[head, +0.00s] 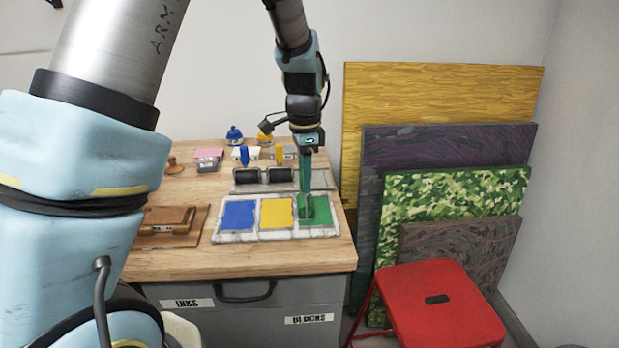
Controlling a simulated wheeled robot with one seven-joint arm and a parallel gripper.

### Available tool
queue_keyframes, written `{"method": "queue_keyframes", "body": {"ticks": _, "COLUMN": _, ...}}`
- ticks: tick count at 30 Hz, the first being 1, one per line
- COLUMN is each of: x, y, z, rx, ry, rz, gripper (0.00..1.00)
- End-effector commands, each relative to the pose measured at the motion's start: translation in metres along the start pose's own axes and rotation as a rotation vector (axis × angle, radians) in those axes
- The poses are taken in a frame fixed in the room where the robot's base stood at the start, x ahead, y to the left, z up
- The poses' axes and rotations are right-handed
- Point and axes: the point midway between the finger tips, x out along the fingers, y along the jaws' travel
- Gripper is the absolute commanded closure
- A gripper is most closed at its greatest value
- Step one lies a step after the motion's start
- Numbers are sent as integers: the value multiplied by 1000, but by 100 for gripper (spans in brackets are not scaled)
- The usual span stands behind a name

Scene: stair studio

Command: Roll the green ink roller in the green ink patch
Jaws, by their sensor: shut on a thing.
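My gripper (307,157) points down over the right end of the ink slab (234,237) and is shut on the green ink roller (306,182). The roller's green handle stands roughly upright below the jaws. Its lower end is at the green ink patch (322,214), the rightmost of three patches. The roller's drum is small and partly hidden here, and I cannot tell surely whether it touches the ink. The yellow patch (277,213) and the blue patch (238,215) lie to the left.
Behind the slab, a rack (322,180) holds two dark rollers (248,175) with blue and yellow handles. Ink bottles (234,136) stand at the back. A red stool (440,305) and leaning patterned panels (450,205) are right of the table.

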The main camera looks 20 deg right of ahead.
Motion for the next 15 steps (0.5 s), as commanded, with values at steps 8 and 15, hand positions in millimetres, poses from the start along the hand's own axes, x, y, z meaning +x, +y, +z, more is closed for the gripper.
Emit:
{"method": "queue_keyframes", "body": {"ticks": 8, "x": -1, "y": 2, "z": -12, "rx": 1, "ry": 0, "rz": 2, "gripper": 100}}
{"method": "queue_keyframes", "body": {"ticks": 15, "x": -2, "y": 4, "z": -22, "rx": 0, "ry": 0, "rz": 2, "gripper": 100}}
